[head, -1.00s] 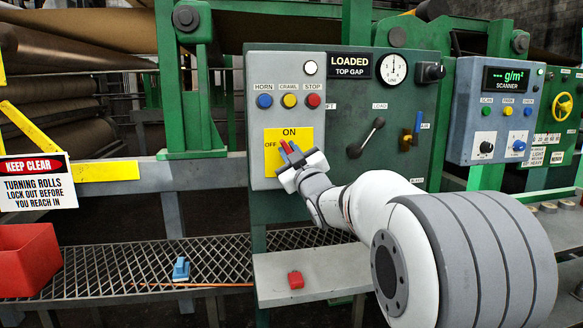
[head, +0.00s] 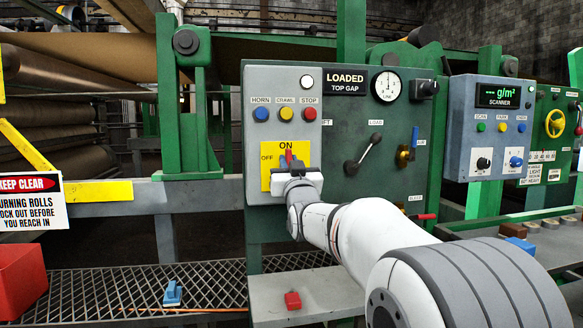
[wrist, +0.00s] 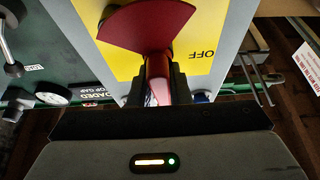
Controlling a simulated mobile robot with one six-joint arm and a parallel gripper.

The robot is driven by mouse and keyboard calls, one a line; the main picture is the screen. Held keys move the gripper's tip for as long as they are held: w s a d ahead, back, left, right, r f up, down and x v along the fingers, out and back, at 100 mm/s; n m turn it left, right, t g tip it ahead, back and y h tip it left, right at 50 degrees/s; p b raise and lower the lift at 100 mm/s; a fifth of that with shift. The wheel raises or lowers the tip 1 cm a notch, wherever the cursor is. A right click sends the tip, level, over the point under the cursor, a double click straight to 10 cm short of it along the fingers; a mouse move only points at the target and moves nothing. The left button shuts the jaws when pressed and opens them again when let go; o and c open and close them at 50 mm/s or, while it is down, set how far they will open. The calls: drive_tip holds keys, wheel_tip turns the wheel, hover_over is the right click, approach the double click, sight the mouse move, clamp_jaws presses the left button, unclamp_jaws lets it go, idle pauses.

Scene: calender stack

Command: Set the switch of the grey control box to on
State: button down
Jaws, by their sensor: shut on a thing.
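The grey control box (head: 262,86) is on the left of the green panel, with a yellow plate (head: 268,180) marked ON at the top and OFF at the left. Its red switch handle (head: 289,155) stands about upright, pointing toward ON. My gripper (head: 291,165) is at the plate, shut on this handle and hiding its lower part. In the wrist view the red handle (wrist: 158,82) is between the two dark fingers, with a wide red fan-shaped part (wrist: 150,28) beyond them over the yellow plate. The OFF label shows to the right there.
Blue, yellow and red buttons (head: 285,114) sit just above the plate. A lever (head: 363,154) and a yellow valve (head: 403,156) are to the right on the green panel (head: 345,122). A grey ledge (head: 330,290) below holds a red block (head: 292,299).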

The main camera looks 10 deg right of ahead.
drive_tip(key=shift+s+r, duration=0.1)
drive_tip(key=shift+r, duration=0.2)
drive_tip(key=c, duration=1.5)
unclamp_jaws()
drive_tip(key=shift+f, duration=0.1)
drive_tip(key=shift+c, duration=0.2)
drive_tip(key=shift+o, duration=0.9)
drive_tip(key=shift+f, duration=0.1)
drive_tip(key=v, duration=0.7)
drive_tip(key=shift+s+f+p, duration=0.2)
drive_tip(key=shift+s+p, duration=0.1)
